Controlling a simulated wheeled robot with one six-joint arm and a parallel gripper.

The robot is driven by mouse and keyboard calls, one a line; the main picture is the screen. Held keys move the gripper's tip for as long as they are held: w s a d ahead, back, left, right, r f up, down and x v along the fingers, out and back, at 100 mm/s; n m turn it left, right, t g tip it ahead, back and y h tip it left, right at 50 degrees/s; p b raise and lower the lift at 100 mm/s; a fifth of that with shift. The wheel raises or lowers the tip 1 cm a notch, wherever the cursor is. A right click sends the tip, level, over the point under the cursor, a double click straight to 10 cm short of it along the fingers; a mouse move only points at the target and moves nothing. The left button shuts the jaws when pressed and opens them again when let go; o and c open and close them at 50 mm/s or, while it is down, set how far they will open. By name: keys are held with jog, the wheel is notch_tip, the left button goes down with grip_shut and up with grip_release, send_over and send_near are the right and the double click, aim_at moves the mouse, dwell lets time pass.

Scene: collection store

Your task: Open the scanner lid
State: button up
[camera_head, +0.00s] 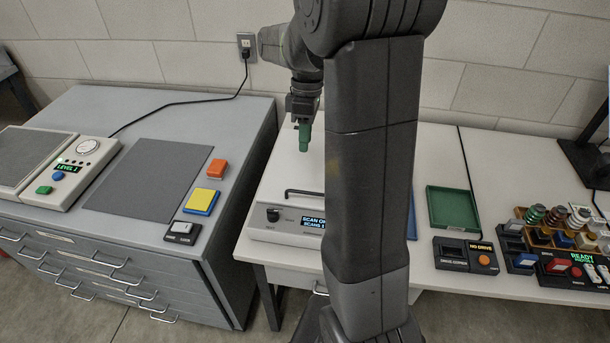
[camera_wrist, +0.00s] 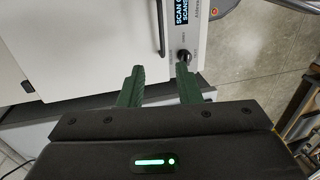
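The scanner (camera_head: 262,221) is a light box on the white table, partly hidden behind my arm. Its front panel has a dark knob and a lit display (camera_head: 312,222) that begins "SCAN". Its pale lid (camera_head: 280,160) appears shut and flat, with a dark bar handle (camera_head: 303,193) along the front edge. In the wrist view the lid (camera_wrist: 75,40) fills the upper left and the handle (camera_wrist: 162,28) lies beyond my fingertips. My gripper (camera_head: 304,141) hangs above the lid, behind the handle in the head view. In the wrist view its green fingers (camera_wrist: 160,78) are apart, with nothing between them.
A grey drawer cabinet (camera_head: 215,275) on the left carries a level device (camera_head: 70,170), a dark mat (camera_head: 150,180) and colored blocks. Right of my arm are a green tray (camera_head: 450,208), a drive box (camera_head: 465,254) and a crowded rack (camera_head: 560,235).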

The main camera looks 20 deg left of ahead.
send_over(304, 199)
notch_tip(304, 199, down, 13)
jog(key=shift+f, duration=0.1)
jog(key=shift+c, duration=0.4)
grip_shut()
